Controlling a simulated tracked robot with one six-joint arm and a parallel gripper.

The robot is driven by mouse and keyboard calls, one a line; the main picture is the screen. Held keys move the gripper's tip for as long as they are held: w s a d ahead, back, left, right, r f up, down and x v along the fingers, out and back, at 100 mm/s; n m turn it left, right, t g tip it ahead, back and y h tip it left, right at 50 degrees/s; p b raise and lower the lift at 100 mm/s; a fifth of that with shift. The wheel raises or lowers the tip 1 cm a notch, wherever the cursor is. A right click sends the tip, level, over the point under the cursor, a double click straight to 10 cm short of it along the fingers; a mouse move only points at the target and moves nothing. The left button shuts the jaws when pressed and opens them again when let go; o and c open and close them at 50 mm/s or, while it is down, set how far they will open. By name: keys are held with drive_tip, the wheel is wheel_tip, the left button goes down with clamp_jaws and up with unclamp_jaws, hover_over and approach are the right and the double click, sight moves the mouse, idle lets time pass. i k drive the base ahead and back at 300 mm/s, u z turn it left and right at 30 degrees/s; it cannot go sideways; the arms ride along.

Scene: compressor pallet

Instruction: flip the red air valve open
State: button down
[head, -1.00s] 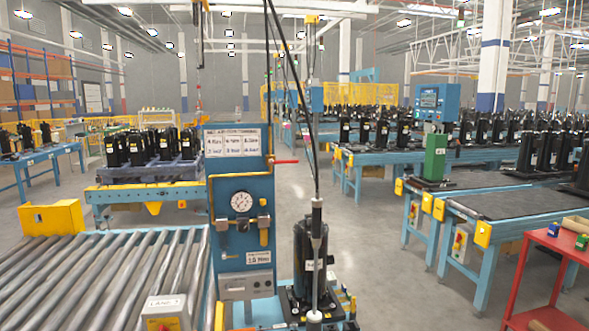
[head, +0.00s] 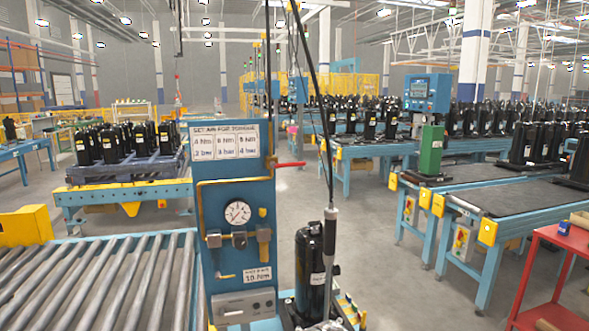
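The red air valve handle (head: 290,164) is a thin red lever at the right edge of the blue air panel (head: 208,180). It sticks out to the right, about level. My gripper does not show in the head view. Below the lever, the panel carries a round white pressure gauge (head: 238,212), brass fittings and pipe. A white sign (head: 224,140) about setting air for torque is at its top, and a small label reading 10 Nm (head: 257,275) is near its bottom.
A hanging driver tool (head: 330,228) on a dark cable is right of the panel, in front of a black compressor (head: 309,262). A roller conveyor (head: 110,285) fills the lower left. A red table (head: 560,262) is at the right. Grey floor (head: 385,275) is clear between.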

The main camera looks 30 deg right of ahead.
sight(274, 166)
drive_tip(key=u, duration=0.05)
drive_tip(key=i, duration=0.85)
